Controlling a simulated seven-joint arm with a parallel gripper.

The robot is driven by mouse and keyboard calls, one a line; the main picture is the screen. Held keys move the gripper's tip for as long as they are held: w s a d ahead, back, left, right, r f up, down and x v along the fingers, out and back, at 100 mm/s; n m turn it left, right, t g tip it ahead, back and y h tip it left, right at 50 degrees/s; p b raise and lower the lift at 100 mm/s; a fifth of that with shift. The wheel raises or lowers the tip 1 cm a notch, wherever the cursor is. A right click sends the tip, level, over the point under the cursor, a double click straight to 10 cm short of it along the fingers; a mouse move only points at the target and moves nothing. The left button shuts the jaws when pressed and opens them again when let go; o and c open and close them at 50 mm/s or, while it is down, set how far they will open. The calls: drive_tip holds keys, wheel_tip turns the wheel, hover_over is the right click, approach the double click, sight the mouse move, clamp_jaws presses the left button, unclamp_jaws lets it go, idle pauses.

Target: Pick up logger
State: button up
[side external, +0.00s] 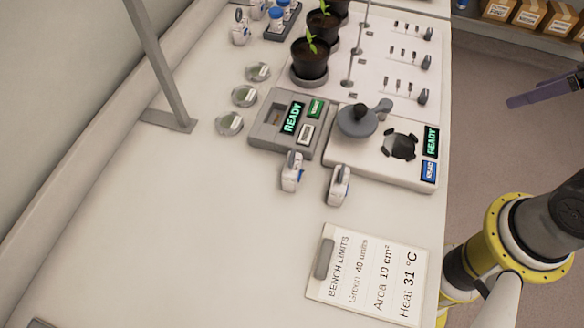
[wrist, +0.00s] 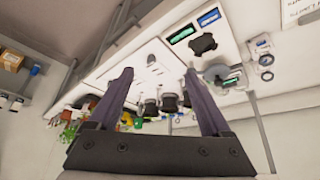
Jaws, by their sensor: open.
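No object is clearly labelled as a logger. Two small white devices with grey tops and blue marks, possibly loggers, stand on the bench in front of the grey READY unit: a left one (side external: 291,172) and a right one (side external: 338,185). Small white items, perhaps the same devices, show at the right of the wrist view (wrist: 266,60). My gripper (wrist: 158,72) is open, with two purple fingers apart and nothing between them.
A grey READY unit (side external: 262,138) and a white READY plate (side external: 385,165) with a grey knobbed part (side external: 357,121) sit mid-bench. Potted seedlings (side external: 309,62), round clear dishes (side external: 244,95), a post (side external: 158,65) and a limits card (side external: 368,275) surround them.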

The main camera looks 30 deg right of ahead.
drive_tip(key=w+a+r+n, duration=0.1)
drive_tip(key=w+a+r, duration=0.1)
drive_tip(key=w+r, duration=0.35)
drive_tip(key=w+a+n+g+y, duration=0.1)
drive_tip(key=w+a+n+y, duration=0.15)
drive_tip(key=w+a, duration=0.65)
drive_tip(key=n+g+h, duration=0.1)
drive_tip(key=n+g, duration=0.3)
drive_tip(key=n, duration=0.2)
approach(290, 166)
drive_tip(key=shift+t, duration=0.3)
drive_tip(key=f, duration=0.4)
drive_tip(key=w+f, duration=0.1)
drive_tip(key=f, duration=0.3)
drive_tip(key=w+f, duration=0.1)
drive_tip(key=f, duration=0.4)
drive_tip(key=shift+a, duration=0.25)
drive_tip(key=shift+r, duration=0.1)
drive_tip(key=c, duration=1.2)
